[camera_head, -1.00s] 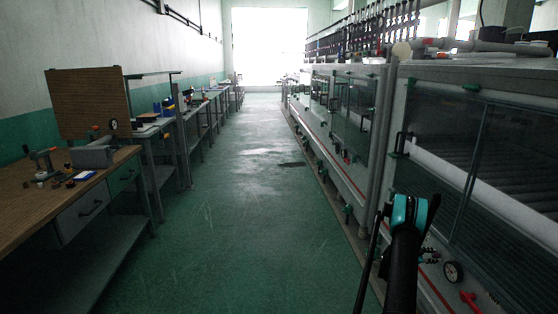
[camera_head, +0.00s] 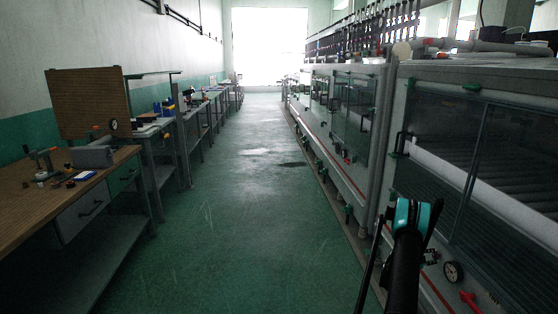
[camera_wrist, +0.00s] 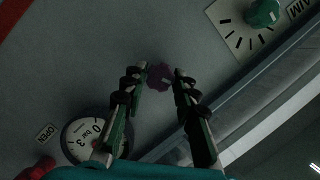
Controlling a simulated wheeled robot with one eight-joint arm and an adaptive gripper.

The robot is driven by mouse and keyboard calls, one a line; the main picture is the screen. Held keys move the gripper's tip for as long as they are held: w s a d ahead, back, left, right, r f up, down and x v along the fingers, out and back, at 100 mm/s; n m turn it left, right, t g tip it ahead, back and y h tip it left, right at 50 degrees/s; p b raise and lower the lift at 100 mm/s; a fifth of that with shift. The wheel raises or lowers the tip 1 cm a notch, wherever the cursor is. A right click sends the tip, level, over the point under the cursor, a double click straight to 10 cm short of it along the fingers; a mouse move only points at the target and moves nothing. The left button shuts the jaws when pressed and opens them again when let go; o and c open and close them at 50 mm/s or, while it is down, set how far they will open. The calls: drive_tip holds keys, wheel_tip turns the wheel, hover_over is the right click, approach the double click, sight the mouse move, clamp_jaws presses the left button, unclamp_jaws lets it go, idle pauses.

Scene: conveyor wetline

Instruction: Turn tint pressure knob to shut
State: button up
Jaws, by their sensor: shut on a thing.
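A small purple knob (camera_wrist: 160,77) sits on the grey machine panel in the wrist view. My gripper (camera_wrist: 163,74) has its two fingertips at either side of this knob and is shut on it. The fingertips cover part of its edges, and no label for it is readable. A round pressure gauge (camera_wrist: 87,140) lies to the lower left, partly behind a finger.
A green knob (camera_wrist: 262,13) on a white marked dial is at the upper right of the wrist view. A red handle (camera_wrist: 38,170) is near an OPEN label (camera_wrist: 45,132). A workbench (camera_head: 100,170) stands left in the head view, with clear floor between.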

drive_tip(key=shift+m+t, duration=0.3)
drive_tip(key=shift+m, duration=0.9)
drive_tip(key=o, duration=0.8)
drive_tip(key=shift+s+a, duration=0.15)
drive_tip(key=shift+a, duration=1.35)
drive_tip(key=shift+s+a, duration=0.15)
drive_tip(key=shift+a, duration=1.3)
